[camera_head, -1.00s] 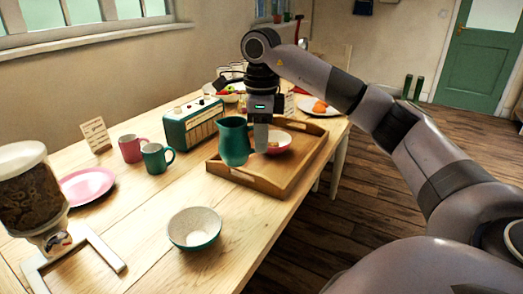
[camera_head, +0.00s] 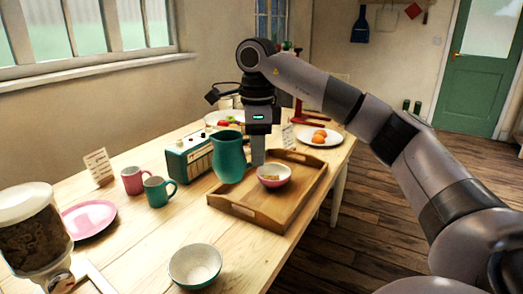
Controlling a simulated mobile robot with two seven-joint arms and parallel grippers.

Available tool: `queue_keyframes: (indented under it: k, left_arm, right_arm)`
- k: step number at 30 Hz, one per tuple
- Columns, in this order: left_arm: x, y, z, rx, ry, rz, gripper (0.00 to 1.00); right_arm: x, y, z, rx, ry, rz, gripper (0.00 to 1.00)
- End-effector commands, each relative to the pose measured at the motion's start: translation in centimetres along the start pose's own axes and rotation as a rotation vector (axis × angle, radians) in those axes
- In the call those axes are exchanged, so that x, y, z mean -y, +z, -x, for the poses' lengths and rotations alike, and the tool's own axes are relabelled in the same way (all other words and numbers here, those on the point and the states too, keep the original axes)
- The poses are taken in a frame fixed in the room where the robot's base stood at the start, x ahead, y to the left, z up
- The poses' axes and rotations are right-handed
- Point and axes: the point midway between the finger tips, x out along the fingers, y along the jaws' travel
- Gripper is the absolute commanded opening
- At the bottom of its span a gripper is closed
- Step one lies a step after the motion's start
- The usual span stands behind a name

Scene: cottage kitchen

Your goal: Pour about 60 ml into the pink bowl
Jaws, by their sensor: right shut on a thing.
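The pink bowl (camera_head: 283,179), white inside, stands upright on the wooden tray (camera_head: 243,213). Something yellowish shows inside it. My right gripper (camera_head: 252,153) is shut on a teal-green jug (camera_head: 229,158), which is upright and looks held above the tray's left part, left of the pink bowl. One finger shows between the jug and the bowl. The jug's contents cannot be seen, and no stream shows. My left gripper is out of view.
A green bowl (camera_head: 195,266) stands in front, left of the tray. A green mug (camera_head: 158,192), pink mug (camera_head: 134,180), green radio (camera_head: 188,157), pink plate (camera_head: 88,219) and dispenser (camera_head: 32,232) stand left. Plates of fruit (camera_head: 320,137) lie behind the tray.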

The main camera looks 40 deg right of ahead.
Motion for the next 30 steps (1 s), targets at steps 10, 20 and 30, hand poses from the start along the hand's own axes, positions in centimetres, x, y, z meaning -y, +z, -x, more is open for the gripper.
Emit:
queue_keyframes:
  k: [10,20,30]
  left_arm:
    - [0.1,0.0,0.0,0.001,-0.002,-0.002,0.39]
    - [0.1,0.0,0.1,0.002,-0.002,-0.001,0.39]
    - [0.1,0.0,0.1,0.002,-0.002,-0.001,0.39]
  right_arm:
    - [-2.4,2.9,-1.2,-0.005,-0.021,0.438,0.0]
    - [-5.0,5.2,-2.8,-0.015,-0.029,0.859,0.0]
    - [-8.1,7.3,-4.4,-0.019,-0.028,1.294,0.0]
